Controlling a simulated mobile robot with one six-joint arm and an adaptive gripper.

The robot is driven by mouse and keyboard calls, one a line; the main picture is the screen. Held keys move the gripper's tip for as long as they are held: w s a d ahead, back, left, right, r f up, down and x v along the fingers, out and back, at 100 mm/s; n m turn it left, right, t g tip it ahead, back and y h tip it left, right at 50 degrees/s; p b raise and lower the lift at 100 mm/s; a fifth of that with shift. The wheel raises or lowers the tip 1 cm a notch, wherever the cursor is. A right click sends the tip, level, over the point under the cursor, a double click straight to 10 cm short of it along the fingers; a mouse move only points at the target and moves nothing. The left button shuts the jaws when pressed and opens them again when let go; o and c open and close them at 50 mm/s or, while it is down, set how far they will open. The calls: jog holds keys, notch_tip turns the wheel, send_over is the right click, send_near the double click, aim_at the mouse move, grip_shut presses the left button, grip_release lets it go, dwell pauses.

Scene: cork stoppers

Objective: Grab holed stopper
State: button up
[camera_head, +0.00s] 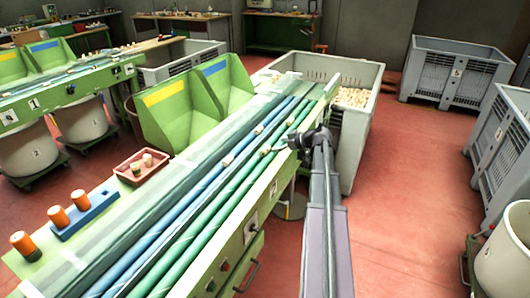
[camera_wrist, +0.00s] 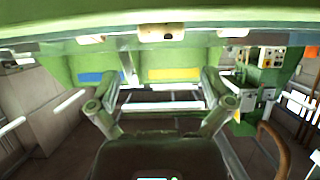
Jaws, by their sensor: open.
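Several small cork stoppers lie along the belts of the green sorting table, one of them a pale cork (camera_head: 228,160) on the blue belt. My gripper (camera_head: 299,141) is over the right edge of the table, beside the green belt. In the wrist view my gripper (camera_wrist: 158,90) has its two fingers spread wide with nothing between them. A cork stopper (camera_wrist: 161,32) shows near the top centre of that view, beyond the fingers, with a small dark spot on it. I cannot tell whether the spot is a hole. Other corks lie on both sides of it.
A reddish tray (camera_head: 128,178) with two corks and a blue rack (camera_head: 98,204) with orange-topped stoppers stand on the table's left side. Green bins (camera_head: 172,115) stand behind. A grey crate (camera_head: 362,125) of corks stands beyond my gripper.

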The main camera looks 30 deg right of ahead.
aim_at(266, 147)
jog(key=b+x, duration=0.1)
jog(key=x, duration=0.1)
jog(key=b+x, duration=0.1)
jog(key=shift+w+a+f, duration=0.15)
jog(key=shift+f, duration=0.3)
jog(key=shift+w+a+f, duration=0.15)
jog(key=shift+w+a, duration=0.15)
jog(key=shift+w, duration=0.15)
jog(key=c, duration=0.7)
